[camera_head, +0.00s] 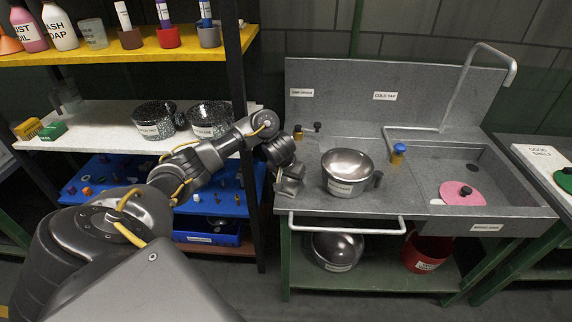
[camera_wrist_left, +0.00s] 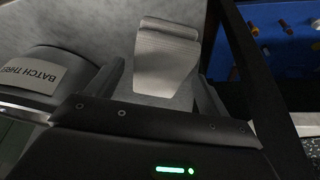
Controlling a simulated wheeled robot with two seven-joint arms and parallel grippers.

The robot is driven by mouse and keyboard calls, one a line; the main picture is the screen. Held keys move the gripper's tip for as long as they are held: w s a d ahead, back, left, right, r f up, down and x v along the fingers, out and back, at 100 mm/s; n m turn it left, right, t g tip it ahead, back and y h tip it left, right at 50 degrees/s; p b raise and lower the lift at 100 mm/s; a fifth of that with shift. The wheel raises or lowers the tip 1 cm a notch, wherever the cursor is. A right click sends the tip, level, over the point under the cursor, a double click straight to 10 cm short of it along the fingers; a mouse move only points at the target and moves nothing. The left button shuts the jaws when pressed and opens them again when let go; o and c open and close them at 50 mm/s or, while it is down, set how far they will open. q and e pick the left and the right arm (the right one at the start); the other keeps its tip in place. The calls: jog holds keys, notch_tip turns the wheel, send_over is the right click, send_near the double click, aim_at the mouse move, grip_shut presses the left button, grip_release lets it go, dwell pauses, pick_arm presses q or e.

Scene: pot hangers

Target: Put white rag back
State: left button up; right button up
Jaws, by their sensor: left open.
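My left gripper (camera_head: 289,184) is at the left front edge of the steel sink counter (camera_head: 312,200), left of a labelled steel pot (camera_head: 347,172). A rail (camera_head: 345,230) runs along the counter's front, below and right of the gripper. My right gripper is out of view.
A steel pot (camera_head: 336,250) and a red bucket (camera_head: 428,252) stand below. Shelving with two speckled pots (camera_head: 154,120) (camera_head: 211,119) is at left.

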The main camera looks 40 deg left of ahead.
pick_arm(q)
jog(key=p+v, duration=0.4)
jog(key=v, duration=0.4)
jog(key=shift+p+v, duration=0.3)
jog(key=shift+v, duration=0.5)
jog(key=shift+f, duration=0.1)
